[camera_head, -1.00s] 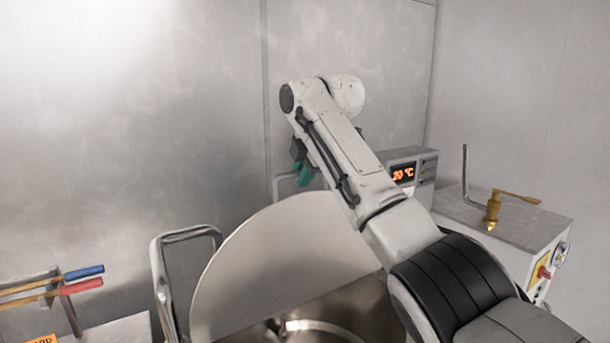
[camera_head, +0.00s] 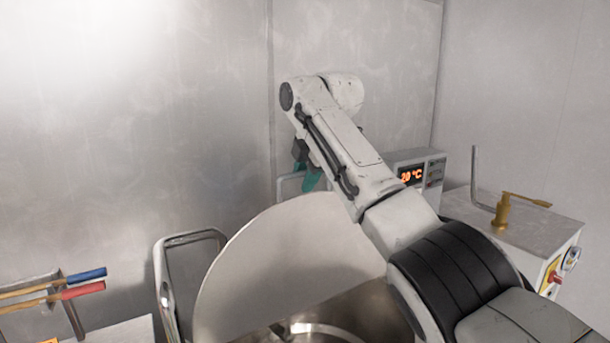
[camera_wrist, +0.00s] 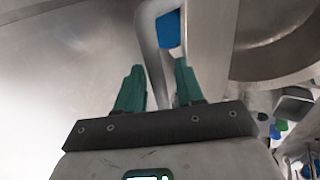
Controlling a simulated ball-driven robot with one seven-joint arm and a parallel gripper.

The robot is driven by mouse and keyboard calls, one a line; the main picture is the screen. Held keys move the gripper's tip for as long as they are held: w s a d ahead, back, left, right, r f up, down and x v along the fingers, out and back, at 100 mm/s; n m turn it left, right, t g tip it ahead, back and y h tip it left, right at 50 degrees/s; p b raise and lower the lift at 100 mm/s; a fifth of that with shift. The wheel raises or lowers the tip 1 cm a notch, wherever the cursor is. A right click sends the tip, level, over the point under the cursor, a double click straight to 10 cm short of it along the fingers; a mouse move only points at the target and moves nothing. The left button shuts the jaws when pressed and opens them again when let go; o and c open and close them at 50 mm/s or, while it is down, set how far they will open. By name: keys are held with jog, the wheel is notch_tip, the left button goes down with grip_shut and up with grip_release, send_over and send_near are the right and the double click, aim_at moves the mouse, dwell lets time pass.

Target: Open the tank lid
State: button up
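The tank lid (camera_head: 290,250) is a large grey metal disc. In the head view it stands raised and steeply tilted over the open steel tank (camera_head: 365,310), whose inside shows below it.
A metal tube frame (camera_head: 160,265) stands left of the lid. Blue- and red-handled tools (camera_head: 80,285) are at lower left. A control box with a "20 °C" display (camera_head: 412,175) and a machine with a brass fitting (camera_head: 503,212) stand at right. Metal walls close off the back.

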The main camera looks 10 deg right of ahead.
jog(key=shift+r, duration=0.1)
jog(key=b+v, duration=0.3)
jog(key=v, duration=0.7)
jog(key=shift+s+r, duration=0.2)
jog(key=shift+s, duration=0.1)
